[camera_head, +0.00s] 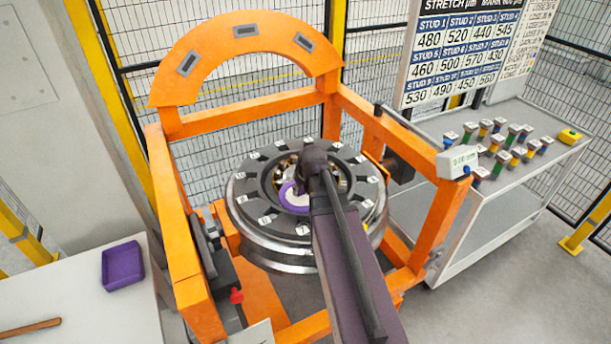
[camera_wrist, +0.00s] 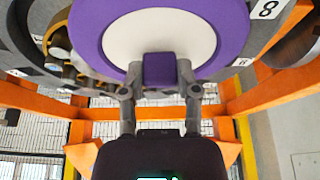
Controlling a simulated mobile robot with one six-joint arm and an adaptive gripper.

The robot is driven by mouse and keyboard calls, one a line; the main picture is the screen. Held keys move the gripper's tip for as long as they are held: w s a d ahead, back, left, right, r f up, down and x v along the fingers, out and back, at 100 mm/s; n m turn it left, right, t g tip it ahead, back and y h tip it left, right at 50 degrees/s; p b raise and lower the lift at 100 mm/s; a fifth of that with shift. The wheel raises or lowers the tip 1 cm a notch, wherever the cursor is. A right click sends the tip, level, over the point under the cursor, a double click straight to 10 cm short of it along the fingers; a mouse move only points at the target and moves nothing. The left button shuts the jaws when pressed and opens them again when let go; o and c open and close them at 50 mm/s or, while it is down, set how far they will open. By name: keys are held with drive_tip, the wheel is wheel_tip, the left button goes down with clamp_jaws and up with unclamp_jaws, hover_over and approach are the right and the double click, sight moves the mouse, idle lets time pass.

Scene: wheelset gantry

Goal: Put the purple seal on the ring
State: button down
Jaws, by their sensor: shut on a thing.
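The purple seal is a purple disc with a white centre. In the wrist view the purple seal (camera_wrist: 228,28) fills the top middle, and my gripper (camera_wrist: 160,72) is shut on a small purple block at its lower edge. In the head view the purple seal (camera_head: 289,203) shows partly at the middle of the wheel, beside my gripper (camera_head: 303,185). My arm hides its right part. The ring (camera_head: 263,222) is a dark grey round face with numbered white labels on the wheel. I cannot tell whether the seal touches it.
An orange gantry frame (camera_head: 180,215) surrounds the wheel. A purple tray (camera_head: 122,266) lies on the white table at left. A white meter (camera_head: 457,161) sits on the right post.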

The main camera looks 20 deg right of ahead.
drive_tip(key=w+d, duration=0.2)
drive_tip(key=w, duration=0.2)
drive_tip(key=w+d+f+b, duration=0.1)
drive_tip(key=w+d, duration=0.2)
drive_tip(key=w, duration=0.1)
drive_tip(key=w+d, duration=0.2)
drive_tip(key=w, duration=0.2)
drive_tip(key=shift+w+d+f, duration=0.2)
drive_tip(key=shift+d, duration=0.05)
drive_tip(key=shift+w+d, duration=0.2)
drive_tip(key=shift+w, duration=0.1)
drive_tip(key=shift+d+b+x, duration=0.2)
drive_tip(key=shift+b+x, duration=0.8)
drive_tip(key=shift+b, duration=0.1)
drive_tip(key=shift+s+f+b, duration=0.15)
drive_tip(key=shift+f+b, duration=0.75)
drive_tip(key=shift+f, duration=0.05)
drive_tip(key=shift+f, duration=0.15)
drive_tip(key=shift+c, duration=1.7)
unclamp_jaws()
